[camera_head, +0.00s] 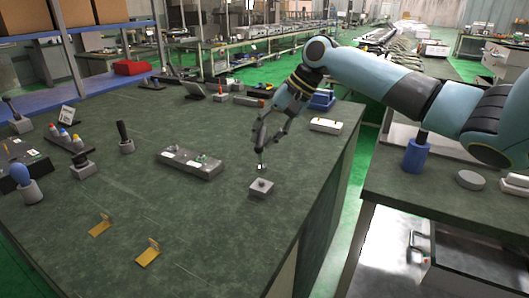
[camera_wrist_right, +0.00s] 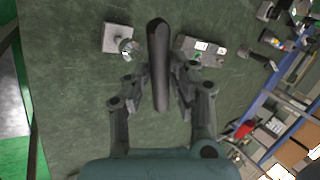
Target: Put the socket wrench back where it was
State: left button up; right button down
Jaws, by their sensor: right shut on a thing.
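My right gripper (camera_head: 263,143) is shut on a dark tool that I take to be the socket wrench. In the right wrist view the long black handle (camera_wrist_right: 158,50) stands between the two fingers (camera_wrist_right: 160,88). In the head view the fingers hide most of the tool, and a small light part shows below them. It hangs just above and behind a small grey square block (camera_head: 261,188) with a knob on top. I cannot tell whether it touches the block. This block also shows in the right wrist view (camera_wrist_right: 115,35). My left gripper is not in view.
A long grey block (camera_head: 190,163) with small parts lies left of the gripper. Black-handled tools stand in holders (camera_head: 126,146) further left. Two yellow brackets (camera_head: 148,252) lie in front. A white-topped box (camera_head: 325,126) stands behind right. The bench's right edge is close.

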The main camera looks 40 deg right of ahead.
aim_at(266, 165)
jog(key=shift+w+d+f, duration=0.1)
jog(key=shift+d+f, duration=0.05)
jog(key=shift+f, duration=0.35)
notch_tip(266, 165, down, 3)
jog(key=shift+f, duration=0.15)
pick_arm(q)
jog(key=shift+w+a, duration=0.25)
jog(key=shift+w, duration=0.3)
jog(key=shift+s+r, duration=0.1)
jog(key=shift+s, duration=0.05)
pick_arm(e)
jog(key=shift+f, duration=0.1)
jog(key=c, duration=1.1)
grip_release()
